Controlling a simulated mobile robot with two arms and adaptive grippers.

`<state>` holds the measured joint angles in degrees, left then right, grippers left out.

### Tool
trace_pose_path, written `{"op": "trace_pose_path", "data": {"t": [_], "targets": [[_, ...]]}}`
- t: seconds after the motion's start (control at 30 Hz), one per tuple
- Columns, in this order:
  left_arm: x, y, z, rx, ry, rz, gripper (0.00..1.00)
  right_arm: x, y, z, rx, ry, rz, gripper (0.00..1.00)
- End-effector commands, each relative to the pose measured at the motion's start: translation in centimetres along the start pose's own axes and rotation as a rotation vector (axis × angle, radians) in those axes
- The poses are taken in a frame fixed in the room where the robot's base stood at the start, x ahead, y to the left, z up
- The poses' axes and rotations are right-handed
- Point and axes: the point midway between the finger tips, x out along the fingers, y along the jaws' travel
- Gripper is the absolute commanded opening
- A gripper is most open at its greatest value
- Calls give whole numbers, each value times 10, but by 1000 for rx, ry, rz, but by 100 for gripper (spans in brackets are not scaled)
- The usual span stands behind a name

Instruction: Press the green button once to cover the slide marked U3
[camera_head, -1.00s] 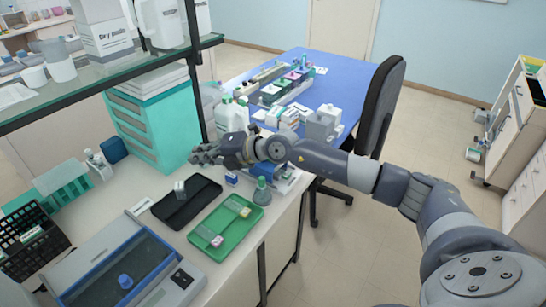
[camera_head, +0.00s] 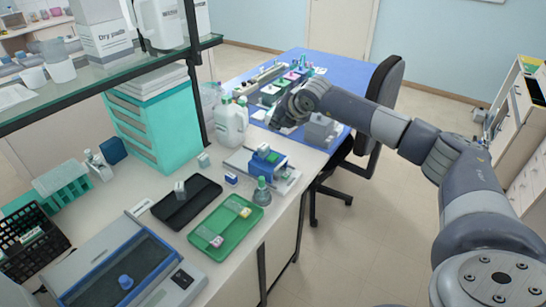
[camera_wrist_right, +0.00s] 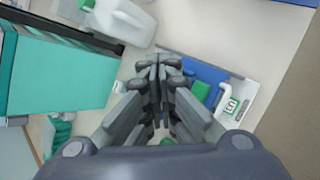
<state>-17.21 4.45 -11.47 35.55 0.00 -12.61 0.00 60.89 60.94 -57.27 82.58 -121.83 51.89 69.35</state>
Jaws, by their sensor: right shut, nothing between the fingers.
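A pale device with a blue block (camera_head: 263,163) stands near the right edge of the bench. A green part, likely the button (camera_wrist_right: 200,92), shows on the blue in the right wrist view. A white piece with a green-marked label (camera_wrist_right: 231,104) lies beside it; I cannot read the marking, so I cannot tell which slide is U3. My right gripper (camera_head: 276,122) is beyond the device in the head view, apart from it. In the right wrist view its fingers (camera_wrist_right: 160,62) are together and empty, partly covering the device. My left gripper is not in view.
White jugs (camera_head: 231,122) and a teal drawer unit (camera_head: 158,128) stand left of the device. A green-capped bottle (camera_head: 262,191), a green tray (camera_head: 207,237) and a black tray (camera_head: 170,215) are in front. A glass shelf (camera_head: 85,75) hangs above at left. A chair (camera_head: 381,95) stands right.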

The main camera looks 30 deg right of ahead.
Motion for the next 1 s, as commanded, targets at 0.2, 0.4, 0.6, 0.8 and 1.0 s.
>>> {"op": "trace_pose_path", "data": {"t": [0.2, 0.4, 0.6, 0.8, 1.0], "targets": [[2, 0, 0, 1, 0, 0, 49, 3, -1, -3, 0, 2, 1, 0], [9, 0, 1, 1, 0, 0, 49, 14, -9, -11, -1, 2, 1, 0], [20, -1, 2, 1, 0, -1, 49, 33, -23, -24, 0, 2, 1, 0], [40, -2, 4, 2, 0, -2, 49, 54, -38, -40, 0, 2, 3, 0], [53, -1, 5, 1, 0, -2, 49, 62, -44, -46, 0, 2, 3, 0]]}}
